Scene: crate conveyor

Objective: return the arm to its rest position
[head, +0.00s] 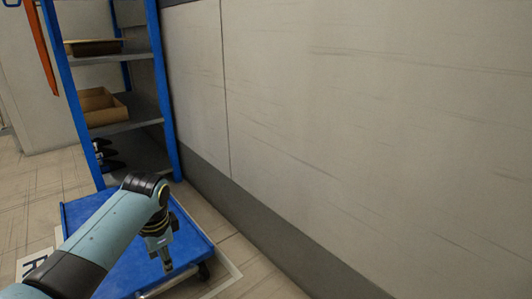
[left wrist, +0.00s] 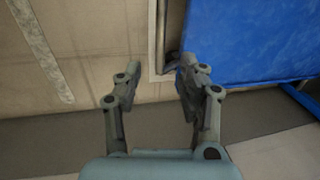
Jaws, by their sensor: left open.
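My left arm (head: 110,235) comes in from the lower left in the head view and bends down at the wrist. My left gripper (head: 167,268) points down in front of the blue cart. In the left wrist view the gripper (left wrist: 155,75) has its two fingers spread apart with nothing between them. Floor tiles and the edge of the blue cart (left wrist: 255,40) show beyond the fingers. My right gripper is in neither view.
The blue flat cart (head: 85,205) stands on the tiled floor, its bed bare where visible. A blue shelf rack (head: 168,120) with an open cardboard box (head: 100,108) stands behind it. A plain wall (head: 370,120) runs along the right.

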